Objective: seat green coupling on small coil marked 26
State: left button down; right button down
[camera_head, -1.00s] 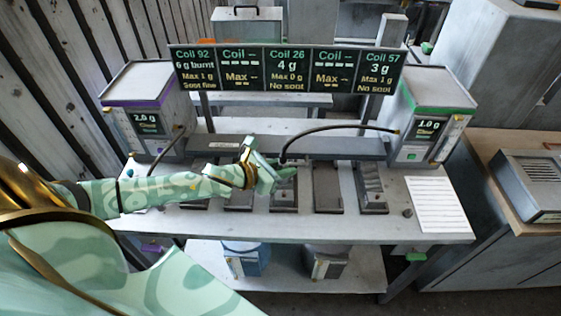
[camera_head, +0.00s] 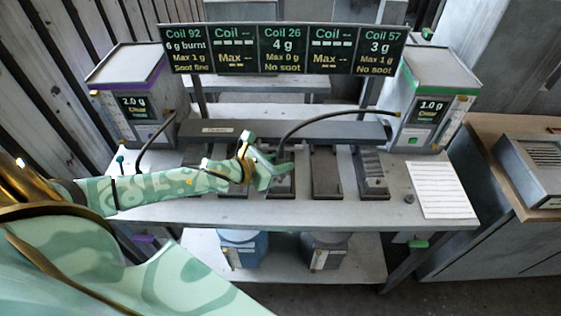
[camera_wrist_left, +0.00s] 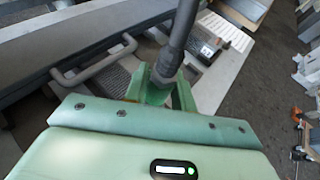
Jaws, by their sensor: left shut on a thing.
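My left gripper (camera_head: 275,172) is over the middle coil bay on the bench. In the left wrist view its fingers (camera_wrist_left: 160,90) are closed around the green coupling (camera_wrist_left: 157,95) at the end of a dark hose (camera_wrist_left: 176,45). The hose (camera_head: 330,117) arches from the right dispenser in the head view. The sign panel above the middle reads Coil 26 (camera_head: 283,47), 4 g, Max 0 g, No soot. The small coil (camera_head: 281,189) under it is partly hidden by my gripper. Whether the coupling touches it cannot be told. My right gripper is not in view.
A purple-banded dispenser (camera_head: 135,70) stands left, a green-banded one (camera_head: 437,70) right. A second hose (camera_head: 152,143) hangs at the left. Other coil units (camera_head: 326,175) flank the middle one. A paper sheet (camera_head: 440,190) lies on the right. Bins (camera_head: 243,248) stand below.

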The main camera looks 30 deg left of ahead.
pick_arm(q)
jog(key=shift+f+b, duration=0.65)
jog(key=shift+f, duration=0.2)
jog(key=shift+f+b, duration=0.35)
jog(key=shift+f, duration=0.15)
jog(key=c, duration=1.1)
grip_release()
jog(key=shift+s, duration=0.1)
jog(key=p+v, duration=0.2)
jog(key=v, duration=1.4)
jog(key=shift+r+p, duration=0.2)
jog(key=shift+p, duration=0.1)
